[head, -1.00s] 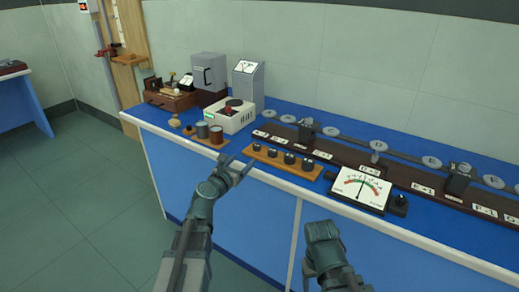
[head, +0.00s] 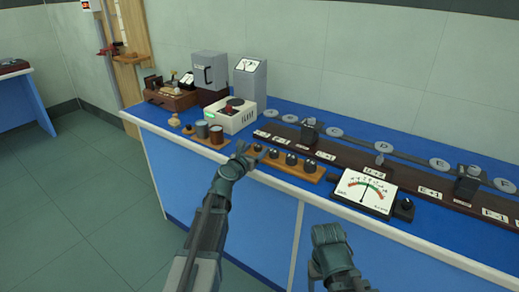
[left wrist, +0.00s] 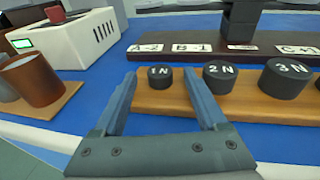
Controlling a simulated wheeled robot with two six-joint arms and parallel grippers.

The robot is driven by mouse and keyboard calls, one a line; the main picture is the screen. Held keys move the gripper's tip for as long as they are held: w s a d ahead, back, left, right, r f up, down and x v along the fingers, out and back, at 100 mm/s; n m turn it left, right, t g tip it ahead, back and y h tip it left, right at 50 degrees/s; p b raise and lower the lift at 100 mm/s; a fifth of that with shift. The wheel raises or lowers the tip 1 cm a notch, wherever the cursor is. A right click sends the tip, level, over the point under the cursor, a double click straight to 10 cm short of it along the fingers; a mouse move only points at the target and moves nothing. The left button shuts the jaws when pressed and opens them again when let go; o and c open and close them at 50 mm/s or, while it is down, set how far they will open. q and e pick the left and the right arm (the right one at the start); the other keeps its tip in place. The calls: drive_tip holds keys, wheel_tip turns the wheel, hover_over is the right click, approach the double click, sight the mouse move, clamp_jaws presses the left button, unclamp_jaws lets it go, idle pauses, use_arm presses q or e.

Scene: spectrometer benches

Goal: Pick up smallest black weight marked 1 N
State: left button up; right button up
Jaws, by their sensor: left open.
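The smallest black weight (head: 258,148), marked 1 N, stands at the left end of a wooden rack (head: 283,170) near the bench's front edge. In the left wrist view the 1 N weight (left wrist: 160,77) appears between my fingertips, its label facing up. My left gripper (head: 247,153) is open and empty at the rack's left end, and it also shows in the left wrist view (left wrist: 160,88). I cannot tell whether a finger touches the weight. My right arm is low at the front of the head view, and its fingers do not show.
The 2 N weight (left wrist: 219,76) and 3 N weight (left wrist: 286,78) stand just right. A white instrument (head: 231,117), a long dark rail (head: 350,158) and an analogue meter (head: 364,193) are nearby.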

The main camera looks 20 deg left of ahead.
use_arm(q)
clamp_jaws()
idle(0.3)
drive_tip(key=shift+r, duration=0.25)
use_arm(e)
drive_tip(key=shift+r, duration=0.25)
